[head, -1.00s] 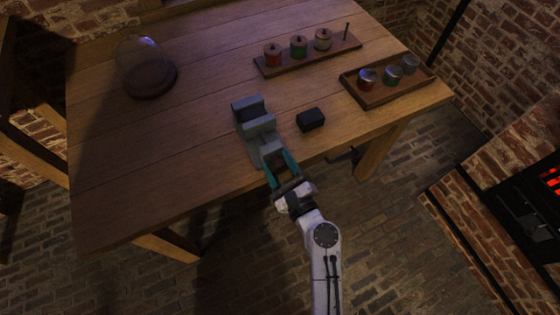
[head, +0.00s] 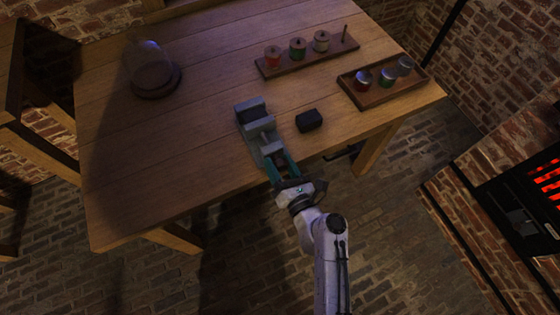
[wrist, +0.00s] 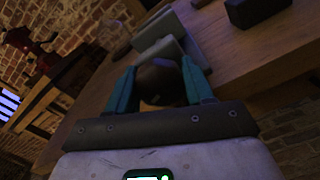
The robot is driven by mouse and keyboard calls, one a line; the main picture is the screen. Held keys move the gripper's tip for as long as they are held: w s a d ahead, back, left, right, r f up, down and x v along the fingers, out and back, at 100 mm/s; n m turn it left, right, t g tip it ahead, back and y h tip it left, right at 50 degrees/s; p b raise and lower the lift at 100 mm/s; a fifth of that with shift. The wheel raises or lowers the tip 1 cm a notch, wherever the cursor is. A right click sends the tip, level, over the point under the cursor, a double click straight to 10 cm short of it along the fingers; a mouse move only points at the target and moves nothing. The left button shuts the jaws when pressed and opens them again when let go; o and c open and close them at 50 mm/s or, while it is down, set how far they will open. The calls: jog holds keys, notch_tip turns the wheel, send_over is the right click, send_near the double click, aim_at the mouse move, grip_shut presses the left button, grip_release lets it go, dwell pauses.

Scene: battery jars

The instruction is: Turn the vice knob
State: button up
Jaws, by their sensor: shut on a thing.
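The grey vice (head: 258,128) sits on the wooden table near its front edge, and its grey jaws also show in the wrist view (wrist: 166,44). The dark round vice knob (wrist: 160,82) is at the vice's near end, between the teal fingers. My gripper (head: 279,160) reaches the knob from the table's front edge. In the wrist view my gripper (wrist: 163,84) has one finger on each side of the knob and is shut on it. The fingers hide part of the knob in the head view.
A black block (head: 309,120) lies just right of the vice. A rack with several spools (head: 297,48) and a tray of jars (head: 380,90) stand at the back right. A glass dome (head: 153,72) stands at the back left. The table's left front is clear.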

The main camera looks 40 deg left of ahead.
jog(key=m+p, duration=0.2)
jog(key=m, duration=0.3)
jog(key=shift+r, duration=0.1)
jog(key=shift+m, duration=0.4)
jog(key=shift+w, duration=0.1)
jog(key=o, duration=1)
jog(key=shift+o, duration=0.2)
jog(key=p+v, duration=0.1)
jog(key=v, duration=0.9)
jog(key=shift+s+d+p, duration=0.2)
jog(key=shift+d+p, duration=0.1)
jog(key=shift+d, duration=0.05)
